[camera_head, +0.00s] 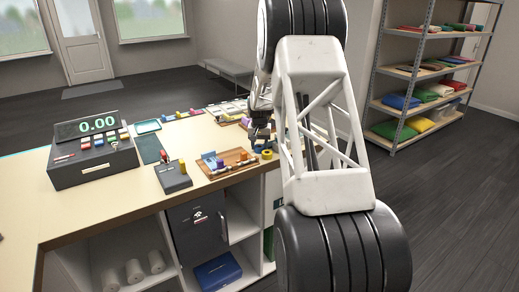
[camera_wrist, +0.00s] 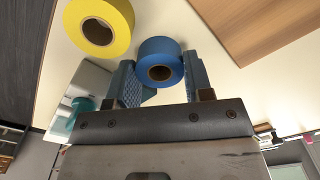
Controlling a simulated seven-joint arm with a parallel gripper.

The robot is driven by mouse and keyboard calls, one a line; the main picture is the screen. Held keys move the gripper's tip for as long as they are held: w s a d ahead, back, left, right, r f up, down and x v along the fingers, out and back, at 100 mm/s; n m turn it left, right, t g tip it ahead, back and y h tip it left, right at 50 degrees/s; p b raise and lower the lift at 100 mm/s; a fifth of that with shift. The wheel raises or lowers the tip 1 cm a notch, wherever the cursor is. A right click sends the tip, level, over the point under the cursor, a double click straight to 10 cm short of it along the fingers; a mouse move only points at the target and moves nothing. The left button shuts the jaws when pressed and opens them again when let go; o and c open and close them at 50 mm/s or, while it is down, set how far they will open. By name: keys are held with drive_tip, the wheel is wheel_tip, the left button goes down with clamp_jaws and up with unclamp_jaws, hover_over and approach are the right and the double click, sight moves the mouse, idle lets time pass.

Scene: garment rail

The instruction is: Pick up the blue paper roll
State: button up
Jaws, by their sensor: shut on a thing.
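The blue paper roll (camera_wrist: 160,52) sits between the two blue-grey fingers of my gripper (camera_wrist: 162,78) in the wrist view, with its round end and dark core hole facing the camera. The fingers are shut on its sides. Whether it is clear of the counter I cannot tell. In the head view my gripper (camera_head: 261,132) is at the right end of the counter, partly behind my arm, and the blue roll cannot be made out there.
A yellow roll (camera_wrist: 98,26) is close beside the blue one; it also shows in the head view (camera_head: 267,154). A brown wooden tray (camera_head: 243,164) with small items lies left of it on the counter (camera_head: 120,198). A cash register (camera_head: 95,165) stands farther left.

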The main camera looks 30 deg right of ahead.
sight(260, 146)
drive_tip(key=shift+r, duration=0.85)
wheel_tip(260, 146, up, 2)
drive_tip(key=shift+r, duration=0.1)
drive_tip(key=s+a, duration=0.3)
drive_tip(key=s, duration=0.4)
drive_tip(key=s+a+r, duration=0.1)
drive_tip(key=s+a, duration=0.2)
drive_tip(key=s, duration=0.4)
drive_tip(key=shift+s+a, duration=0.25)
drive_tip(key=shift+a, duration=0.15)
